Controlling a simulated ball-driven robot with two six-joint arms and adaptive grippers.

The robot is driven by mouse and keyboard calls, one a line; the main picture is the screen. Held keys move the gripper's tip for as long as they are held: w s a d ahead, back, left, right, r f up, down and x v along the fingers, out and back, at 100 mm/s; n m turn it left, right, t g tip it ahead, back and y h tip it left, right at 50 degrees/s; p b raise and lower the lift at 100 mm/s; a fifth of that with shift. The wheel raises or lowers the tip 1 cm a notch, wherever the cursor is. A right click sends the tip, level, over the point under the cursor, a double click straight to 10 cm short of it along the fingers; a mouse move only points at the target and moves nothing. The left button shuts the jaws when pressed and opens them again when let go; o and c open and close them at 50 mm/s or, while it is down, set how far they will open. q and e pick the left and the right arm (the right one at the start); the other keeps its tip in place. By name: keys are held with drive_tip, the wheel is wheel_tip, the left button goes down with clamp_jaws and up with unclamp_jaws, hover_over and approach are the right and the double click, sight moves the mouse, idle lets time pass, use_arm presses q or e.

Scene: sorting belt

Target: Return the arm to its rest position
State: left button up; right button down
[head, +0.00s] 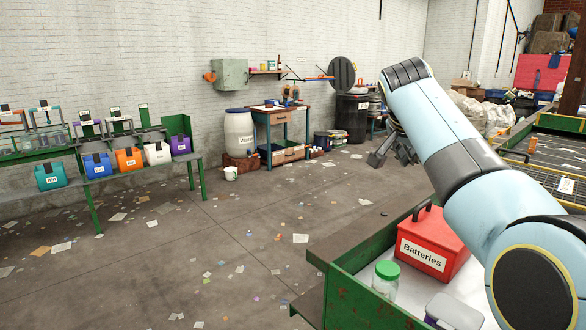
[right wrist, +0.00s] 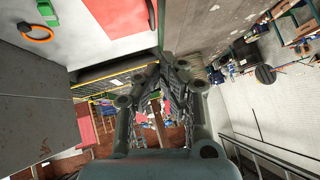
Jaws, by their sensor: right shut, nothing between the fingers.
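My right arm (head: 440,135) reaches up from the lower right of the head view, raised above the sorting table. Its right gripper (head: 380,157) hangs at the far end of the arm, over the open floor in the picture and apart from any object. In the right wrist view the gripper's fingers (right wrist: 163,62) come together at the tips, shut with nothing between them. Part of the gripper is hidden behind the forearm in the head view. My left gripper is in neither view.
A green-edged table (head: 345,290) holds a red Batteries box (head: 432,245) and a green-lidded jar (head: 386,278) below my arm. A belt (head: 555,150) lies at right. A shelf with colored bins (head: 130,158) stands at left. The littered floor (head: 230,245) between is open.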

drive_tip(key=s+d+f+n+g+y, duration=0.1)
drive_tip(key=s+d+f+n, duration=0.1)
drive_tip(key=s+f, duration=0.7)
drive_tip(key=s+d+f+n+g, duration=0.1)
drive_tip(key=s+d+f+n, duration=0.1)
drive_tip(key=s+f, duration=0.65)
drive_tip(key=s+a+n+g+y, duration=0.25)
drive_tip(key=s+n, duration=0.55)
drive_tip(key=s, duration=2.2)
drive_tip(key=s+d+f+b, duration=0.2)
drive_tip(key=f+b, duration=0.3)
drive_tip(key=f, duration=1.4)
drive_tip(key=s+d+f+b, duration=0.1)
drive_tip(key=f+b, duration=0.4)
drive_tip(key=f, duration=1.3)
use_arm(q)
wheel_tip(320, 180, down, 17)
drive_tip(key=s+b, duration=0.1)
drive_tip(key=b, duration=0.6)
use_arm(e)
drive_tip(key=s+d+f+g, duration=0.1)
drive_tip(key=s+f+g, duration=0.1)
drive_tip(key=s+f, duration=1.5)
wheel_tip(320, 180, down, 5)
drive_tip(key=shift+s+m, duration=0.4)
